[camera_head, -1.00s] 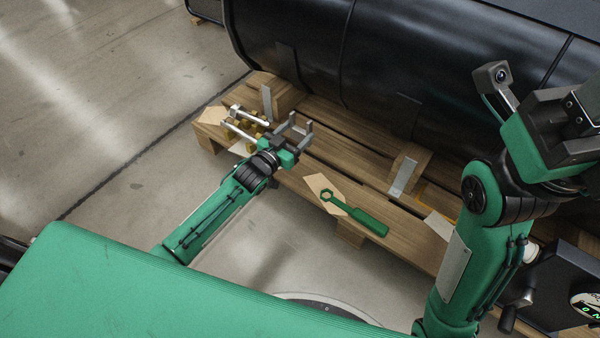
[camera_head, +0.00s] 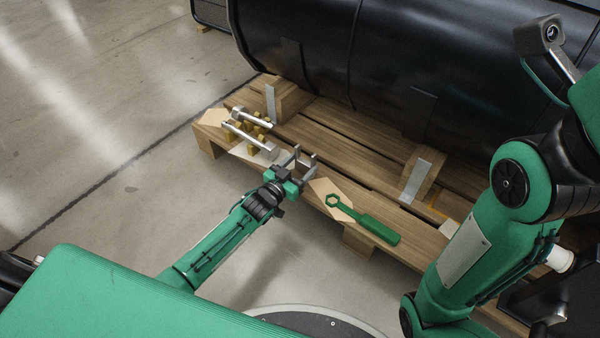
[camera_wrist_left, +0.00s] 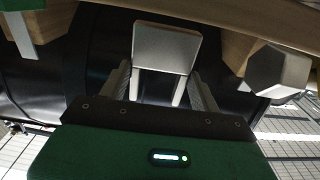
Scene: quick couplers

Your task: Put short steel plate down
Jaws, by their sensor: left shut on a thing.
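My left gripper (camera_head: 304,158) is over the pallet's front edge, between the metal bolts and the green wrench. In the left wrist view, a square grey steel plate (camera_wrist_left: 165,48) sits between the fingertips, and the gripper is shut on it. In the head view the plate is hard to tell from the grey fingers. My right arm stands at the right, but its gripper is outside the picture.
The wooden pallet (camera_head: 385,196) carries a big black tank (camera_head: 390,60). Long metal bolts (camera_head: 250,138) with brass pieces lie left of my gripper; a hexagonal bolt head (camera_wrist_left: 278,70) shows close by. A green wrench (camera_head: 365,222) lies right, partly on cardboard.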

